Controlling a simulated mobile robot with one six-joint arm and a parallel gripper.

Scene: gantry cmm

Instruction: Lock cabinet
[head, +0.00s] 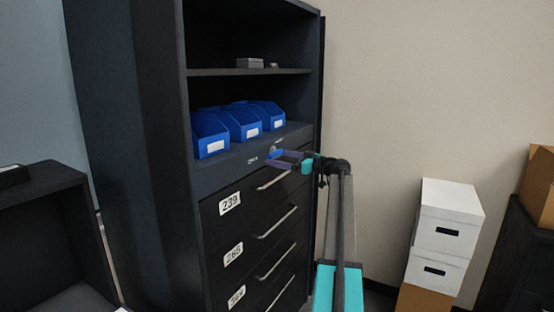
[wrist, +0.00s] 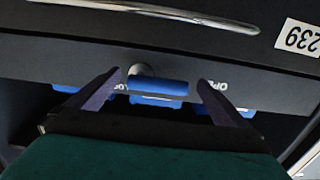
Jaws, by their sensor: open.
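The dark cabinet (head: 262,170) stands in the middle of the head view, with open shelves above and drawers below. On the strip above its top drawer is a lock with a blue bar handle (wrist: 160,87) on a round grey base. The bar lies nearly level in the wrist view, which is upside down. Printed labels flank it, each partly hidden by a finger. My gripper (head: 273,158) is open at this strip, its purple fingers (wrist: 160,78) on either side of the bar, with gaps at both ends. I cannot tell how deep the fingertips reach.
Blue bins (head: 245,125) stand on the shelf just above the lock. The top drawer, labelled 239 (head: 230,203), has a protruding metal handle (wrist: 150,12) close by. White boxes (head: 446,225) are stacked at right. A dark open unit (head: 40,215) is at left.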

